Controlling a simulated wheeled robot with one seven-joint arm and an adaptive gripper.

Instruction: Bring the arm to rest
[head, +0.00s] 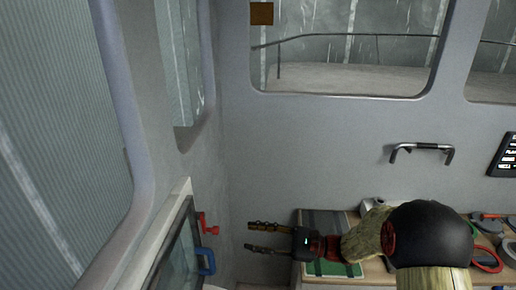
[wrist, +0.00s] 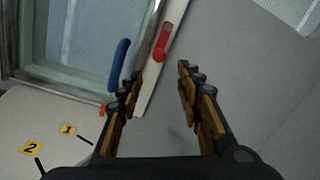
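My gripper (head: 266,236) reaches out to the left over the workbench (head: 376,270) in the head view, in front of the grey wall. In the wrist view my gripper (wrist: 160,85) has its two fingers well apart with nothing between them. A red handle (head: 208,224) and a blue handle (head: 206,262) sit on the framed window at the left, apart from the fingertips. The wrist view also shows the red handle (wrist: 161,42) and the blue handle (wrist: 119,64) beyond the fingers.
A dark grab bar (head: 421,151) and a black sign (head: 505,157) are on the wall. A striped green mat (head: 325,222) and several small items lie on the bench. Labels marked 1 (wrist: 68,130) and 2 (wrist: 32,148) are on a pale surface.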

